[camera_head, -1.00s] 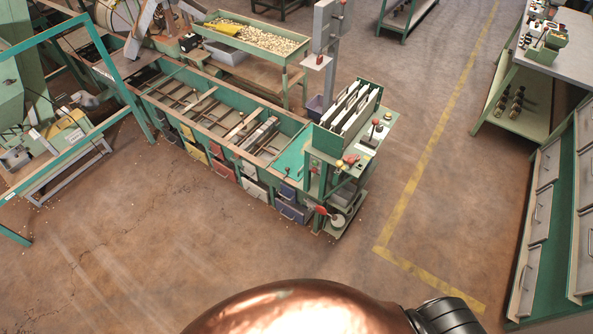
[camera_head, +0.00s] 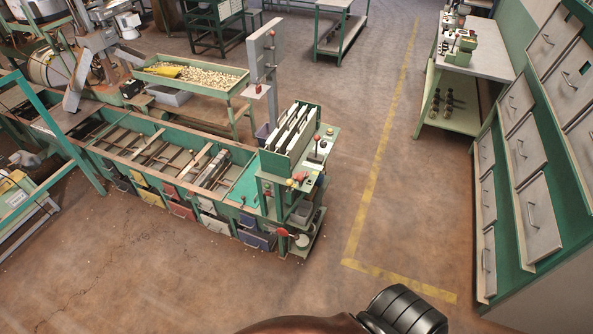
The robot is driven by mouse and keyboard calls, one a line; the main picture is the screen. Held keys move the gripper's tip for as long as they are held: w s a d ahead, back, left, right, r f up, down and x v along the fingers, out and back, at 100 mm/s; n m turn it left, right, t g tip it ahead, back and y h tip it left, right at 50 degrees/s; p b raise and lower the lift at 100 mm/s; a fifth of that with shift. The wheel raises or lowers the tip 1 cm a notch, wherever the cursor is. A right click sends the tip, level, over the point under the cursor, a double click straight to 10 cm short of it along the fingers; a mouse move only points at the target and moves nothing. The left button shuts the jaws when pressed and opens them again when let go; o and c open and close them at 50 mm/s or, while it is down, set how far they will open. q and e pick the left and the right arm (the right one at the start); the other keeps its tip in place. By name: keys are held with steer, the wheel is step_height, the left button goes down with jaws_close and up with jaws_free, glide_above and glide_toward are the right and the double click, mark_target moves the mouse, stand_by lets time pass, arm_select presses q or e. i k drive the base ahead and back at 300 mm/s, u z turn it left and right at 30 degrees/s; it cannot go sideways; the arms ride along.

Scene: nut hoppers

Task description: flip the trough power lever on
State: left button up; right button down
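The long green trough (camera_head: 165,160) stands left of the middle, with coloured drawers along its front side. At its right end is a green control stand (camera_head: 290,165) with white upright panels. Several red-knobbed levers show there: one on the top shelf (camera_head: 317,138), one at the front edge (camera_head: 299,177), and one low near a round wheel (camera_head: 283,232). I cannot tell which is the power lever or how each is set. A dark ribbed part of my arm shows at the bottom edge. Neither of my grippers is in view.
A grey post (camera_head: 264,60) with a red button box stands behind the control stand. A tray of nuts (camera_head: 190,77) is behind the trough. Drawer cabinets (camera_head: 535,150) line the right side. The floor around the yellow line (camera_head: 378,160) is clear.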

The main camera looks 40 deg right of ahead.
mark_target(299, 176)
steer(key=u, duration=0.15)
steer(key=i, duration=1.55)
steer(key=z, duration=1.3)
steer(key=i, duration=0.55)
steer(key=z, duration=0.55)
